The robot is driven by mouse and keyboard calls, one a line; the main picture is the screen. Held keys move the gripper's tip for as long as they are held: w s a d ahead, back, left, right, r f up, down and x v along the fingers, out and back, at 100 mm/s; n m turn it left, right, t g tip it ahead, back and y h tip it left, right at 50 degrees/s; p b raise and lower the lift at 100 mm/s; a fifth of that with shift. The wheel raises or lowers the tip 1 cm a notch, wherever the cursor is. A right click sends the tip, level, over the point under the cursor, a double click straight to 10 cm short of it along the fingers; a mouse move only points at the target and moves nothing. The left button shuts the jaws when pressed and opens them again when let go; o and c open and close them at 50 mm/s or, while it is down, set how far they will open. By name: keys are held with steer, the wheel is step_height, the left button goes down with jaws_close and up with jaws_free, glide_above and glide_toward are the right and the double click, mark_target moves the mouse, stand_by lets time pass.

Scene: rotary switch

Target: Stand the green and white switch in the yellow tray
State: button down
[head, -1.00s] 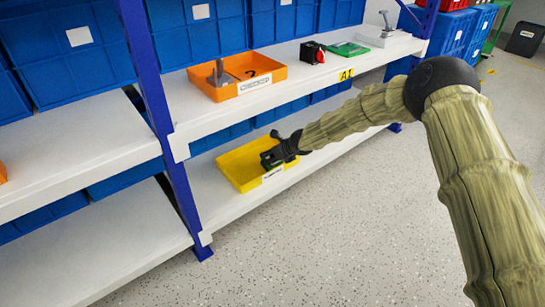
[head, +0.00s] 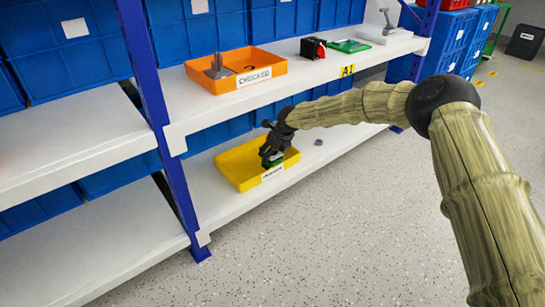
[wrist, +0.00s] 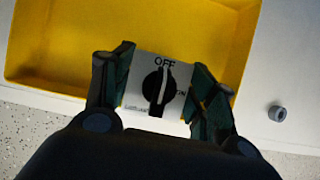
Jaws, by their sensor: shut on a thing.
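The green and white switch (wrist: 146,97) has a white face with a black knob, marked OFF. It sits between the fingers of my gripper (wrist: 161,78), which is shut on it. The yellow tray (head: 228,166) is on the lower shelf; its floor and wall also show in the wrist view (wrist: 60,45). In the head view my gripper (head: 270,155) points down over the tray's right part, with a bit of the green switch (head: 279,160) at its tip. I cannot tell whether the switch touches the tray floor.
A small grey cylinder (head: 319,142) lies on the lower shelf right of the tray. The upper shelf holds an orange tray (head: 215,88), a red and black switch (head: 313,48), a green item (head: 349,46) and a white-based grey device (head: 385,36). A blue post (head: 160,110) stands left.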

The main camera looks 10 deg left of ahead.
steer(key=shift+f, duration=0.2)
stand_by(0.3)
steer(key=c, duration=0.5)
jaws_free()
steer(key=shift+f, duration=0.1)
steer(key=p+v, duration=0.2)
steer(key=v, duration=0.2)
steer(key=shift+w+a, duration=0.1)
steer(key=shift+a, duration=0.05)
steer(key=s+d+p, duration=0.5)
steer(key=s+d, duration=0.2)
steer(key=d, duration=0.2)
steer(key=shift+s+f+p, duration=0.3)
steer(key=shift+s+f, duration=0.05)
steer(key=shift+d, duration=0.1)
